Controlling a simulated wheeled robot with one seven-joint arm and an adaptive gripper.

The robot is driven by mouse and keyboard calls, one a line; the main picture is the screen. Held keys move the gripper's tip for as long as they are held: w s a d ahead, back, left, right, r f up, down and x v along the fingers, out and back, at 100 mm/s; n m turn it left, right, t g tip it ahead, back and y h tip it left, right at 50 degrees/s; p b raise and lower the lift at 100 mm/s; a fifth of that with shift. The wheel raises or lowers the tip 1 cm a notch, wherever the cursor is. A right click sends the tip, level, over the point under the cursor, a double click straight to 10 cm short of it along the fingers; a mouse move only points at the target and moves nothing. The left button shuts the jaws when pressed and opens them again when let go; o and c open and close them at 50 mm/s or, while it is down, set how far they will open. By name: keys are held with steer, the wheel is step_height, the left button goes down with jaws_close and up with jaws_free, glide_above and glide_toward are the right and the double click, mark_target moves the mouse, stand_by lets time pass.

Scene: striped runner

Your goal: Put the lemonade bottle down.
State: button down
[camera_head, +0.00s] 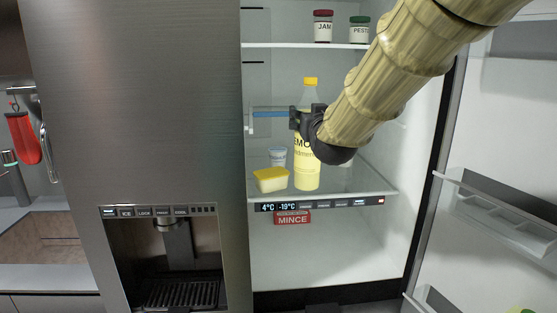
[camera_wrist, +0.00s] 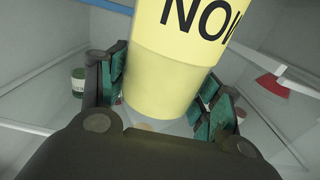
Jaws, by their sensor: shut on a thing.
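The lemonade bottle (camera_head: 308,172) is tall and pale yellow with a yellow cap. It stands upright inside the open fridge, over the glass shelf (camera_head: 345,182) above the display strip. My gripper (camera_head: 306,118) is shut on its upper part. In the wrist view my gripper (camera_wrist: 165,100) has its green finger pads on both sides of the bottle (camera_wrist: 180,65), whose dark lettering shows at the top. The bottle's base appears at or just above the shelf; I cannot tell whether it touches. My arm hides part of the shelf to the right.
A yellow tub (camera_head: 271,180) and a white cup (camera_head: 277,157) stand close left of the bottle. Jars of jam (camera_head: 323,27) and pesto (camera_head: 359,30) stand on the shelf above. A red mince pack (camera_head: 292,218) is below. The fridge door (camera_head: 505,200) is open at right.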

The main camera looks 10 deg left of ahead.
steer(key=w+d+f+p, duration=0.4)
steer(key=w+d+p, duration=0.4)
steer(key=w+d, duration=0.2)
steer(key=shift+w+d+f, duration=0.25)
steer(key=shift+w+d, duration=0.15)
steer(key=shift+w, duration=0.3)
steer(key=shift+f, duration=0.1)
steer(key=shift+c, duration=1.7)
jaws_free()
steer(key=shift+f, duration=0.1)
steer(key=shift+s, duration=0.1)
steer(key=b+v, duration=0.4)
steer(key=v, duration=0.8)
steer(key=shift+b, duration=0.3)
